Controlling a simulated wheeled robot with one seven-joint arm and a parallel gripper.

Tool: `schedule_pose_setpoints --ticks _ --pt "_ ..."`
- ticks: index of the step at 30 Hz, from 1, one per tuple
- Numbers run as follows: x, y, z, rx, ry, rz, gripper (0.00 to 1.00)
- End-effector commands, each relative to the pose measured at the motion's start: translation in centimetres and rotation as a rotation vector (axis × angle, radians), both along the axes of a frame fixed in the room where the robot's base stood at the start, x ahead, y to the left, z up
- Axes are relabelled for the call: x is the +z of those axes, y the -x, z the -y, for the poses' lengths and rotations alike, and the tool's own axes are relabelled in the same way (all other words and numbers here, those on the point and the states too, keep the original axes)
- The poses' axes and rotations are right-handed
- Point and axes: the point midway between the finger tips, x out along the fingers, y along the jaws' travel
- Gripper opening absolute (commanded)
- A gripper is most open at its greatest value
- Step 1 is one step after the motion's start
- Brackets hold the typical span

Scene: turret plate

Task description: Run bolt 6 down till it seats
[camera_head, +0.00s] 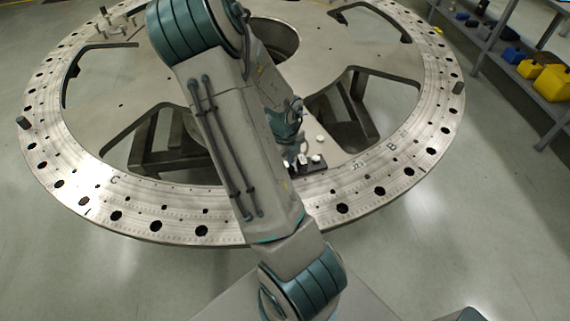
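The turret plate (425,158) is a large grey metal ring with spokes, many holes, and engraved letters such as B and C. My arm crosses the middle of the view, and my gripper (292,154) points down over the near part of the plate, mostly hidden behind my own arm link. Beside it is a small dark block (313,167) with small pale pieces around it, one white piece (319,138) standing just behind. I cannot tell which of these, if any, is bolt 6, nor whether my fingers touch or hold anything.
A dark stand (178,150) shows through the plate's openings. A shelf (545,103) with yellow bins (552,82) stands at upper right. The floor right of the plate is clear.

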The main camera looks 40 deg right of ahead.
Motion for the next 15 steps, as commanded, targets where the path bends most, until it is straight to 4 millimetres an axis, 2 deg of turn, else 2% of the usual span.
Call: schedule_pose_setpoints --ticks 15 --pt "-0.34 -0.04 0.07 0.813 0.002 0.003 0.33"
